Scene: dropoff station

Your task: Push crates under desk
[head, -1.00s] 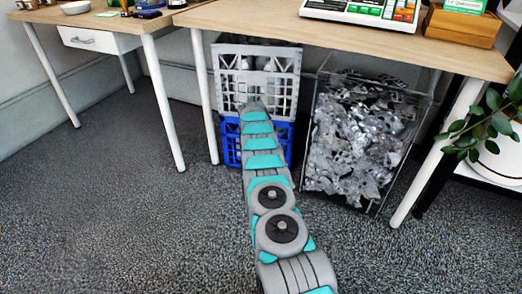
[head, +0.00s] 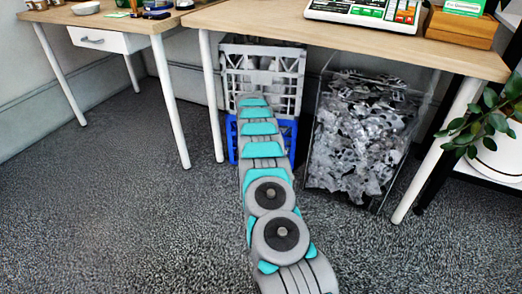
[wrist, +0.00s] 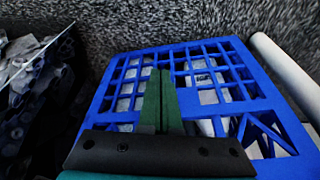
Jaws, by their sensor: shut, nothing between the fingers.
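A grey lattice crate (head: 262,52) stands on a blue crate (head: 290,131) at the left end of the space under the desk (head: 300,22). Pale contents show through the grey crate. My arm reaches forward over the floor and covers the middle of the blue crate and the lower part of the grey one. My gripper is hidden behind the arm in the head view. In the wrist view my gripper (wrist: 160,75) is shut and empty, its green fingers in front of the blue crate's lattice (wrist: 258,72). I cannot tell whether they touch it.
A clear bin (head: 360,140) of crumpled grey material stands right of the crates. White desk legs (head: 210,95) flank the space, and one leg (wrist: 285,75) is close to the crate in the wrist view. A potted plant (head: 490,130) is at right. Carpet at left is open.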

